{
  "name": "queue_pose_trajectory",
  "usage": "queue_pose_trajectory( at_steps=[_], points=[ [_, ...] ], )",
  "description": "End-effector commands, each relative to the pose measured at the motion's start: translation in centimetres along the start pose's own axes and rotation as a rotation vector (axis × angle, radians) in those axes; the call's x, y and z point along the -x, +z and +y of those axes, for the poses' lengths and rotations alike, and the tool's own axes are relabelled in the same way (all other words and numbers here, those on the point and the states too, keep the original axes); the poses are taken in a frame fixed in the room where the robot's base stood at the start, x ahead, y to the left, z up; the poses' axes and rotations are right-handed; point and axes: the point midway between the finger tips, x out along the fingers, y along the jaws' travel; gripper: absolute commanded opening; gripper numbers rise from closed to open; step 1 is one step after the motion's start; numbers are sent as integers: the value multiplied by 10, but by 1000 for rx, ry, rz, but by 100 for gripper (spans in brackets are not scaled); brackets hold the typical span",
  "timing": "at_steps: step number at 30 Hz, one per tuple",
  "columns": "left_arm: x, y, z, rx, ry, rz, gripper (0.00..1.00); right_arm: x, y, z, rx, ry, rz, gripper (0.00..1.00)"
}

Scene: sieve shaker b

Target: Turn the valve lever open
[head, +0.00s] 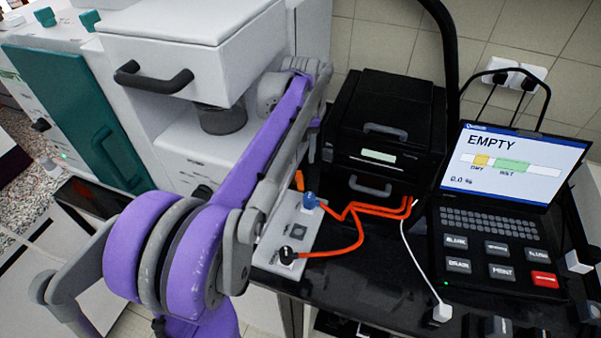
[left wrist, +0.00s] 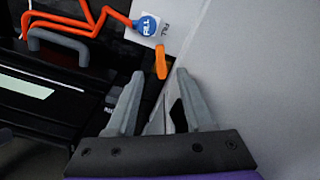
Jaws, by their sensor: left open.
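The orange valve lever (head: 299,180) stands up at the back of a light valve panel (head: 299,226), beside a blue knob (head: 309,200). In the left wrist view the lever (left wrist: 161,62) is just beyond my left gripper (left wrist: 159,75), near the line between its fingertips. The blue knob (left wrist: 146,25) there reads FILL. The left gripper is open, with nothing between its fingers. I cannot tell whether a finger touches the lever. In the head view my left arm hides most of that gripper. My right gripper is not in view.
A black instrument (head: 383,130) with grey handles stands right of the panel. Orange hoses (head: 352,238) run from the panel over the black bench. A laptop-like controller (head: 500,215) shows EMPTY and 0.0 %. A white machine (head: 185,60) is close on the left.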

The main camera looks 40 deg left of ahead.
Motion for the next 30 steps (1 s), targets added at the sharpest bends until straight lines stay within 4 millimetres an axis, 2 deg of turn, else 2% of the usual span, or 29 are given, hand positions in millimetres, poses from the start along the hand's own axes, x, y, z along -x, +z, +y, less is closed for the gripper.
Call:
queue_pose_trajectory(
  at_steps=[15, 21, 29, 30],
  points=[
    [-88, 0, 0, -2, 0, 1, 52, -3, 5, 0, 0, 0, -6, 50],
    [-102, 1, 0, -2, 0, 2, 52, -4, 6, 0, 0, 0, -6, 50],
    [-103, 1, 0, -2, 0, 2, 52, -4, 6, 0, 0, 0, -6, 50],
    [-103, 1, 0, -2, 0, 2, 49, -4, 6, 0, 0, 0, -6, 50]
  ],
)
